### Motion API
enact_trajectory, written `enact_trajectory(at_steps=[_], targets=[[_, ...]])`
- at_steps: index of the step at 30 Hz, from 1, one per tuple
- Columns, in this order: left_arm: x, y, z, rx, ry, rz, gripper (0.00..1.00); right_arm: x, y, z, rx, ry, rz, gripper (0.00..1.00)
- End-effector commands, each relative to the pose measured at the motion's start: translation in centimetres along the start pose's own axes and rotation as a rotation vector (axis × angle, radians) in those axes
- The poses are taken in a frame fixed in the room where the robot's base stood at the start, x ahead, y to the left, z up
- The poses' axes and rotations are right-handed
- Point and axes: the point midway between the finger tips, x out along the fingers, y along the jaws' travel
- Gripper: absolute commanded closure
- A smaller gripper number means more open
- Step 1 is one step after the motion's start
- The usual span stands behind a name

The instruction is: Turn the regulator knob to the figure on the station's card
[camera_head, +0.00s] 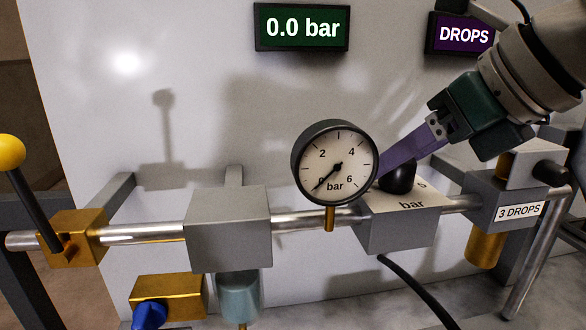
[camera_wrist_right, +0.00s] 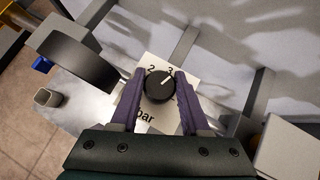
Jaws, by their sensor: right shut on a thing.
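The black regulator knob (camera_head: 397,178) stands on a grey block with a white scale plate marked "bar". In the right wrist view the knob (camera_wrist_right: 159,88) has a white pointer line aimed up and right, close to the figure 3. The figure 2 is to its left. My right gripper (camera_wrist_right: 160,78) has its purple fingers on both sides of the knob, shut on it. In the head view this gripper (camera_head: 392,166) reaches in from the upper right. The round gauge (camera_head: 335,162) has its needle near 0. The green display (camera_head: 302,27) reads 0.0 bar. No card with a target figure is readable.
A steel pipe (camera_head: 145,232) carries a brass valve with a yellow-ball lever (camera_head: 30,205), a plain grey block (camera_head: 228,228) and a unit labelled "3 DROPS" (camera_head: 520,212). A purple display (camera_head: 463,35) reads DROPS. A blue knob (camera_head: 149,314) is at lower left. The gauge stands close beside the gripper.

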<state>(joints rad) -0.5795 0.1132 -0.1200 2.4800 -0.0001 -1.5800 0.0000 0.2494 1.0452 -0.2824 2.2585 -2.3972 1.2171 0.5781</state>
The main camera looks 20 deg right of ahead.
Motion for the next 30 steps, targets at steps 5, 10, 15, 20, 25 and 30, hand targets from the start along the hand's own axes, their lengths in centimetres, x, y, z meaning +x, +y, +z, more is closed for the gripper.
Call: enact_trajectory(at_steps=[5, 10, 15, 20, 25, 30], targets=[[1.8, 0.0, 0.6, 0.001, 0.0, -0.001, 0.0, 0.2, 0.2, 0.0, 0.108, -0.009, -0.101, 1.0], [2.6, 0.0, 0.8, 0.004, -0.001, -0.003, 0.0, 0.1, 0.2, 0.0, 0.194, -0.005, -0.185, 1.0], [3.0, -0.1, 1.0, 0.008, -0.001, -0.006, 0.0, 0.1, 0.2, 0.0, 0.253, -0.002, -0.246, 1.0], [3.2, -0.2, 1.1, 0.01, -0.002, -0.008, 0.0, 0.0, 0.1, 0.0, 0.287, 0.001, -0.281, 1.0], [3.3, -0.2, 1.1, 0.01, -0.002, -0.008, 0.0, 0.0, 0.1, 0.0, 0.303, 0.003, -0.299, 1.0], [3.3, -0.1, 1.1, 0.009, -0.002, -0.007, 0.0, 0.0, 0.0, -0.1, 0.306, 0.005, -0.302, 1.0]])
